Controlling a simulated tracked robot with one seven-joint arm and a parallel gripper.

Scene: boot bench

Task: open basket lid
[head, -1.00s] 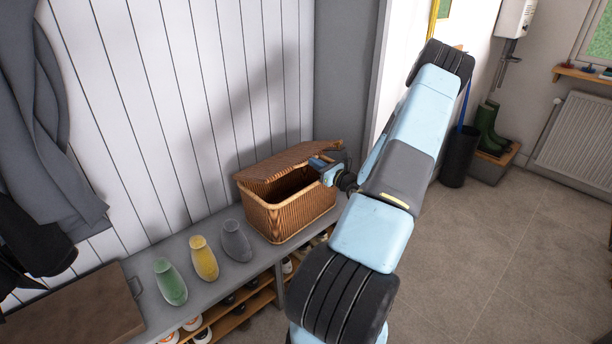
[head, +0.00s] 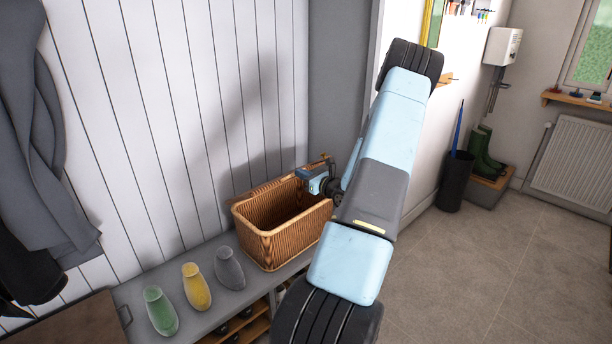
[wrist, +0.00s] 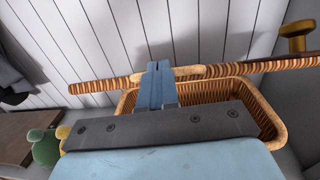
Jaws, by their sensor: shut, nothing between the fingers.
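The brown wicker basket (head: 285,243) stands on the grey bench, and its inside looks empty where I can see it. Its lid (head: 262,189) is raised at the back and shows as a thin strip, nearly edge-on. In the wrist view the lid (wrist: 105,86) crosses above the basket's opening (wrist: 268,115). My gripper (head: 304,172) is shut and empty, at the lid near the basket's right end. In the wrist view its fingertips (wrist: 159,66) overlap the lid's edge; I cannot tell whether they touch it.
Green (head: 160,311), yellow (head: 195,287) and grey (head: 229,268) rounded objects stand in a row left of the basket. A panelled wall (head: 200,90) rises behind. The floor (head: 480,270) at right is clear.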

